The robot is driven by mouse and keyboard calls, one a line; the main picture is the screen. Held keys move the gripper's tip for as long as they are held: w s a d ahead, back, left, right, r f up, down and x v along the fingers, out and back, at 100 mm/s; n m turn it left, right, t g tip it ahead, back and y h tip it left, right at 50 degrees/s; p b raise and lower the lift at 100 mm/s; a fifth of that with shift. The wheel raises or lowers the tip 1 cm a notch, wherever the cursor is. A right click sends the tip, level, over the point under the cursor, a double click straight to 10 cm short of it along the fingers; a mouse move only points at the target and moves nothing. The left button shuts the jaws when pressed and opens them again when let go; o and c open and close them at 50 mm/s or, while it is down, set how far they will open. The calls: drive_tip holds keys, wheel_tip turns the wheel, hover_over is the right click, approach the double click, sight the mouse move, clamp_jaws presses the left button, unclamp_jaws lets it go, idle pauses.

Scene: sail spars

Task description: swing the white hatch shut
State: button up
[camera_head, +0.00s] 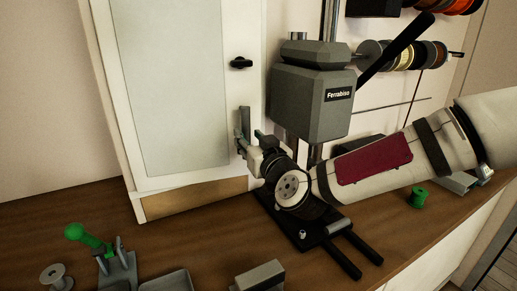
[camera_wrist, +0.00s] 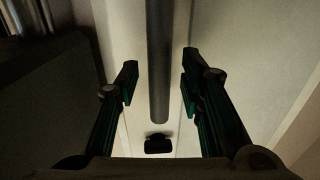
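The white hatch (camera_head: 170,90) is an upright door with a grey panel and a black knob (camera_head: 241,63), at left in the head view. I cannot tell how far it stands from its frame. My gripper (camera_head: 248,142) is at the hatch's right edge, below the knob. In the wrist view, my gripper (camera_wrist: 160,88) has its two fingers apart, on either side of a dark round bar (camera_wrist: 159,60). Gaps show between the bar and both fingers. The knob (camera_wrist: 158,144) appears beyond the bar's end. My wrist hides the hatch's lower right edge in the head view.
A grey machine head marked Ferrabiso (camera_head: 312,100) stands close right of my gripper, over a black base (camera_head: 310,232). Spools (camera_head: 425,54) hang behind it. A green-handled tool (camera_head: 95,243) and a grey block (camera_head: 260,275) lie at the front. The wooden bench before the hatch is largely clear.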

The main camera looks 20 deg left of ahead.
drive_tip(key=shift+b+x, duration=0.4)
drive_tip(key=shift+x, duration=0.7)
drive_tip(key=shift+c, duration=0.6)
drive_tip(key=shift+s+d, duration=0.1)
drive_tip(key=shift+d, duration=0.05)
clamp_jaws()
drive_tip(key=shift+w+d+b+x, duration=0.1)
drive_tip(key=shift+b+x, duration=0.25)
drive_tip(key=shift+x, duration=0.6)
drive_tip(key=shift+w+d+b+x, duration=0.15)
drive_tip(key=shift+b+x, duration=0.25)
drive_tip(key=shift+x, duration=0.5)
drive_tip(key=shift+w+d+b+x, duration=0.1)
drive_tip(key=shift+b+x, duration=0.25)
drive_tip(key=shift+x, duration=0.6)
drive_tip(key=shift+o, duration=1.6)
unclamp_jaws()
drive_tip(key=shift+s, duration=0.1)
drive_tip(key=shift+d, duration=0.1)
